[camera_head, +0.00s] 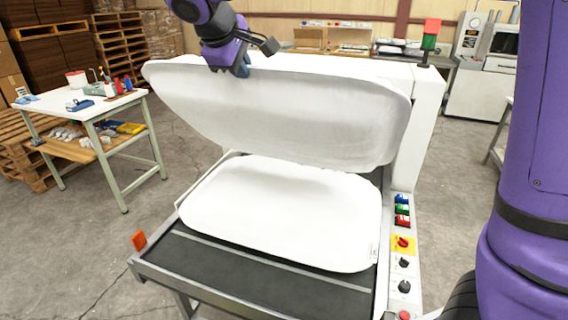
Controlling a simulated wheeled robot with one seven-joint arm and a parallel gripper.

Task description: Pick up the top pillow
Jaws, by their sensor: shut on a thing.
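The top pillow (290,115) is white and hangs tilted in the air, its broad face toward me. My gripper (241,68) is shut on its upper edge, left of the middle; the fingertips are partly hidden by the pillow and the wrist. A second white pillow (285,215) lies flat on the dark conveyor bed of the machine below. The raised pillow's lower edge is above the far part of the lying pillow, and a gap seems to show between them.
The white machine (425,110) stands behind and right, with a control panel (403,245) and a red-green light (430,35). An orange piece (139,240) sits at the bed's left corner. A white worktable (80,108) with tools stands left. Open floor lies between.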

